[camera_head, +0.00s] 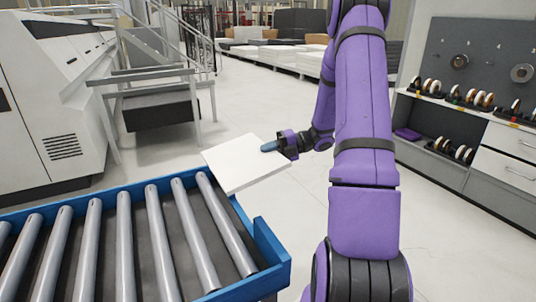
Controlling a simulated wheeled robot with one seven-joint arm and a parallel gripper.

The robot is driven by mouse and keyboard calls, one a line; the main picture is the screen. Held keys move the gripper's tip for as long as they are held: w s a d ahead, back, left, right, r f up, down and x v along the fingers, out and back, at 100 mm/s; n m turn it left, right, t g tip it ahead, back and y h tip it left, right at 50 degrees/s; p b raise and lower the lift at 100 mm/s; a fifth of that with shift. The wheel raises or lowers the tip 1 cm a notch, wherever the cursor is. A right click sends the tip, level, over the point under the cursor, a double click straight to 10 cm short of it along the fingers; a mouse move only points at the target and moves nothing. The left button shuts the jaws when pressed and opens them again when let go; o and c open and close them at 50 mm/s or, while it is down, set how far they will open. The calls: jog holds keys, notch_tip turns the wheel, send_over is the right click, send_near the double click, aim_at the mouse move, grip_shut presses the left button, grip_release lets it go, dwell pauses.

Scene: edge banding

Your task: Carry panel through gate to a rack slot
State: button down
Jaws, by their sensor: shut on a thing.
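A white flat panel (243,165) is held in the air at the middle of the view, a little beyond the far right end of the roller conveyor. My gripper (271,147) is shut on the panel's right edge. One blue fingertip shows on top of the panel; the finger below is hidden by it. The panel looks roughly level. I cannot tell its exact gap from the conveyor. No gate or rack slot can be clearly made out in this view.
A blue-framed roller conveyor (266,241) fills the lower left. A large white machine (55,120) and metal steps with railings (160,110) stand at the left. A grey cabinet with rolls (455,120) stands at the right. Pale floor (255,100) lies open behind the panel.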

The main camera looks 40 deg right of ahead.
jog(key=r+g+h, duration=0.2)
jog(key=h, duration=0.1)
jog(key=shift+h, duration=0.3)
jog(key=g+h, duration=0.1)
jog(key=r+g+h, duration=0.1)
jog(key=shift+w+a+h, duration=0.1)
jog(key=shift+h, duration=0.2)
notch_tip(320, 180, up, 2)
jog(key=g+h, duration=0.3)
jog(key=h, duration=0.2)
jog(key=shift+r+g+h, duration=0.15)
jog(key=shift+g+h, duration=0.25)
